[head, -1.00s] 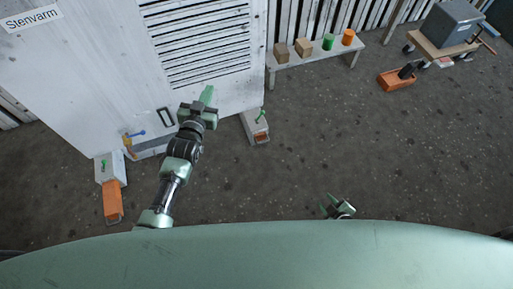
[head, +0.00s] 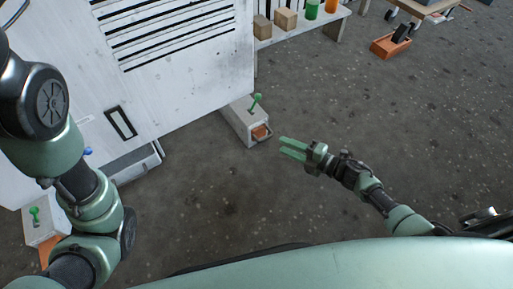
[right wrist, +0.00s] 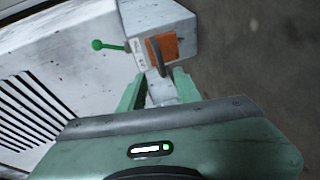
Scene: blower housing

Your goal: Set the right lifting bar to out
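The right lifting bar sits in a white box (head: 238,122) at the housing's near right corner. Its orange end (head: 260,131) barely sticks out of the box, with a dark ring handle on it. The right wrist view shows the orange end (right wrist: 167,46) and the ring handle (right wrist: 156,56) ahead of my fingers. A green lever (head: 256,103) stands on the box; it also shows in the right wrist view (right wrist: 98,44). My right gripper (head: 283,147) is open and empty, just right of the ring handle, fingers pointing at it. My left gripper is out of view.
The white blower housing (head: 190,60) fills the upper left. Another white box (head: 38,222) with a green lever is at lower left, partly behind my left arm. The floor at right is clear.

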